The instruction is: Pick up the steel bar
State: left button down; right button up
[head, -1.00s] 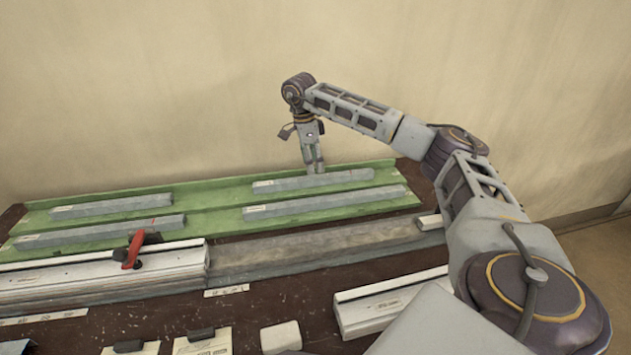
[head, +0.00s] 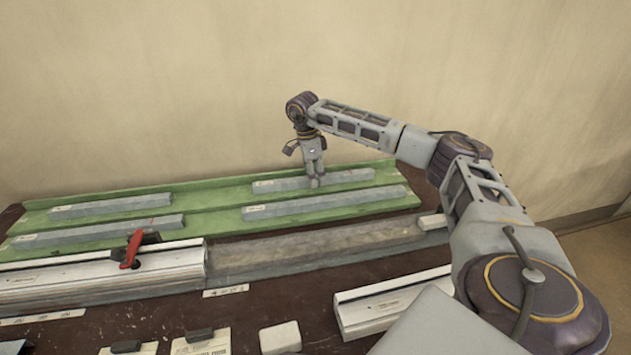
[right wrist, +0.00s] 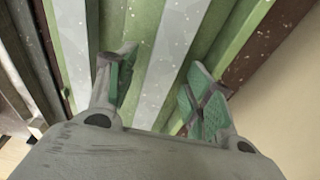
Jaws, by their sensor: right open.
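Several grey steel bars lie in the green tray. The back right bar (head: 345,177) is under my right gripper (head: 315,184), which points down. In the right wrist view the open fingers (right wrist: 160,85) have green pads and stand on either side of a pale bar (right wrist: 178,55); nothing is gripped. Whether the pads touch it I cannot tell. The front right bar (head: 325,202) lies parallel in front of it. The back left bar (head: 110,206) and front left bar (head: 100,232) lie further left. My left gripper is not in view.
The green tray (head: 215,195) has a raised back wall near the room wall. In front of it is a white clamp rail (head: 100,275) with a red lever (head: 131,250). A white block (head: 281,338) and a short rail (head: 390,302) are on the dark bench.

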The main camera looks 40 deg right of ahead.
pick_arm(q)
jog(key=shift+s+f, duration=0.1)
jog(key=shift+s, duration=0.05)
pick_arm(e)
jog(key=shift+c, duration=0.3)
grip_shut()
jog(key=shift+r, duration=0.1)
